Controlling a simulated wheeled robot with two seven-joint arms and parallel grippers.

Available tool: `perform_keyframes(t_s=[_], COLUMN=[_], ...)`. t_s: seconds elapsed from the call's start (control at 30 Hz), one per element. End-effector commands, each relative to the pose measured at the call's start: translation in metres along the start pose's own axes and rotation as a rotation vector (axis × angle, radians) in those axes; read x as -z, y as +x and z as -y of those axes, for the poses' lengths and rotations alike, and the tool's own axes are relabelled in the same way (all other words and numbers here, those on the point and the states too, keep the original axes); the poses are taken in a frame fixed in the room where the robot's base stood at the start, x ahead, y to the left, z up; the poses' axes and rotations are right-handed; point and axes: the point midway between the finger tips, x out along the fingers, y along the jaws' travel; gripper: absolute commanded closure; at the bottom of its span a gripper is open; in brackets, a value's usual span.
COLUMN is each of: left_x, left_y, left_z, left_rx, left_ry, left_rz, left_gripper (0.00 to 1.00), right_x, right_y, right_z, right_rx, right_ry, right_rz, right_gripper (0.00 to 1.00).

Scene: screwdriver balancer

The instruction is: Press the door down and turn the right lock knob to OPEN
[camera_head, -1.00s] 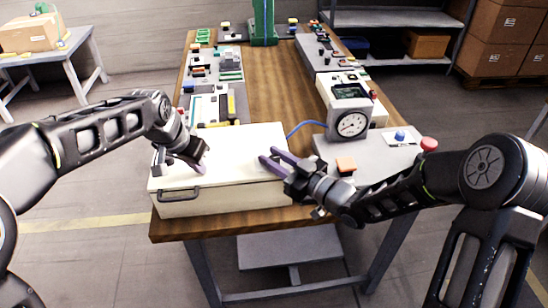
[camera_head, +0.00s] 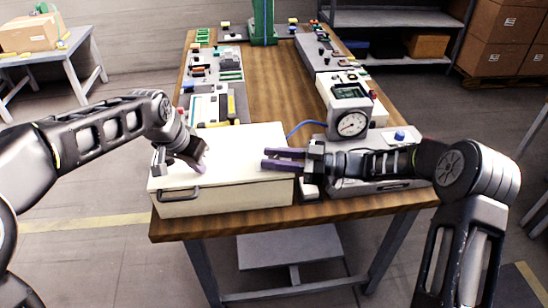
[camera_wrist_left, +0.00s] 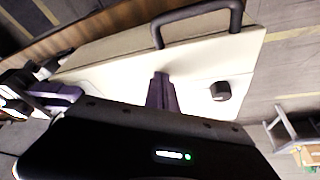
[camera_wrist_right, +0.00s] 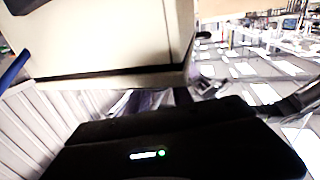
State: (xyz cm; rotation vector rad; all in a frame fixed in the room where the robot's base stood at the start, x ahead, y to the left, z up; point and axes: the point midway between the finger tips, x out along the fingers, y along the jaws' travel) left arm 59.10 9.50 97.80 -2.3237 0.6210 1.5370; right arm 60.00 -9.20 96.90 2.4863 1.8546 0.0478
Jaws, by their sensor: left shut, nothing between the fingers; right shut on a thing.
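The cream box with its flat door (camera_head: 235,150) on top lies at the table's near left. Its dark handle (camera_head: 179,193) is on the front and also shows in the left wrist view (camera_wrist_left: 200,22). My left gripper (camera_head: 202,163) is shut and empty, its tips down at the door's left part. A dark left knob (camera_wrist_left: 220,91) stands beside its fingers in the left wrist view. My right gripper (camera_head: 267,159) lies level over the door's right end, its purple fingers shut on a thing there. That is where the right lock knob would sit; the fingers hide it, and no OPEN mark is readable.
A gauge unit (camera_head: 350,122) with a blue cable stands behind my right gripper. A grey panel with a blue knob (camera_head: 399,135) lies partly under my right arm. Trays of parts line the table's left edge. The wooden middle of the table (camera_head: 270,80) is clear.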

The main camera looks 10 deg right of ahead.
Motion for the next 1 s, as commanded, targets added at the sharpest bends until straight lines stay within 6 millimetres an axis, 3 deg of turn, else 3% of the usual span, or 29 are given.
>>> perform_keyframes(t_s=[0.37,0.4,0.6,1.0], left_x=[-0.0054,-0.0054,-0.0056,-0.0058], left_y=[0.0056,0.0056,0.0055,0.0054], left_z=[-0.0019,-0.0019,-0.0017,-0.0015], left_rx=[-0.005,-0.005,-0.005,-0.004], left_ry=[0.000,0.000,0.000,0.000], left_rz=[0.016,0.016,0.016,0.016], left_gripper=[1.00,1.00,1.00,1.00], right_x=[0.0022,0.0022,0.0007,-0.0004], right_y=[0.0020,0.0020,0.0012,-0.0044], right_z=[0.0013,0.0014,0.0010,0.0003], right_rx=[0.011,0.011,0.008,0.005], right_ry=[-0.002,-0.002,-0.001,0.000], right_rz=[-0.006,-0.006,-0.003,-0.001], right_gripper=[1.00,0.69,0.53,0.51])
